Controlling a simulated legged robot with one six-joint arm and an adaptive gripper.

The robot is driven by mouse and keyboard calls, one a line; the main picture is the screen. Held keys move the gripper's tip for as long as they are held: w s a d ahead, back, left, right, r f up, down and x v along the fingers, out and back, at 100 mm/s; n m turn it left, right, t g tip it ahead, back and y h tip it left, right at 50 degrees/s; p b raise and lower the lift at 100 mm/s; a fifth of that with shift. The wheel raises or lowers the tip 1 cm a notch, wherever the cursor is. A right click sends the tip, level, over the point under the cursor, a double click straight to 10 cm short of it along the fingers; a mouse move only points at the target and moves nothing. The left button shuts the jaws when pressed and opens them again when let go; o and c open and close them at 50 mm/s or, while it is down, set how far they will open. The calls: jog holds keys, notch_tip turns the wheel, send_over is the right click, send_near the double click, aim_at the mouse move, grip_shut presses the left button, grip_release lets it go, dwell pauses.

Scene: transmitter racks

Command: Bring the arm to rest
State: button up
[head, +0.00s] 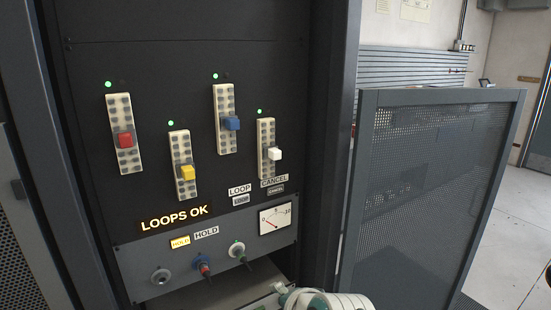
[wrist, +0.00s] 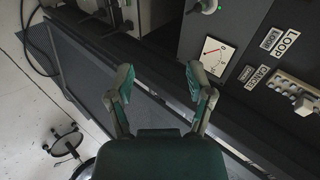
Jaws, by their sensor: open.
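My gripper (wrist: 161,84) is open and empty in the wrist view, its two green-padded fingers apart with nothing between them. It hangs in front of the lower part of the rack, near the round-needle meter (wrist: 213,55). In the head view only part of my arm shows at the bottom edge, below the meter (head: 275,217); the fingers cannot be made out clearly there. The black rack panel (head: 150,70) carries red (head: 125,140), yellow (head: 186,172), blue (head: 232,123) and white (head: 274,154) slider knobs, with green lights lit above them.
A grey shelf (head: 205,295) juts out below the knobs, close to my arm. A perforated grey door (head: 430,190) stands open at the right. Pale floor (head: 510,240) lies beyond it. The wrist view shows a wheeled stool base (wrist: 65,143) on the floor and a dark cable (wrist: 30,45).

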jog(key=s+d+n+g+h, duration=0.3)
jog(key=s+d+n+h, duration=0.1)
jog(key=s+d+n, duration=0.7)
jog(key=s+d, duration=0.1)
jog(key=d, duration=0.2)
jog(key=shift+s+f, duration=0.2)
jog(key=shift+s, duration=0.05)
jog(key=w+a+t, duration=0.2)
jog(key=w+a, duration=0.1)
jog(key=w, duration=0.7)
jog(key=n+t+y, duration=0.2)
jog(key=n+y, duration=0.2)
jog(key=y, duration=0.5)
send_near(208, 271)
jog(key=x, duration=1.1)
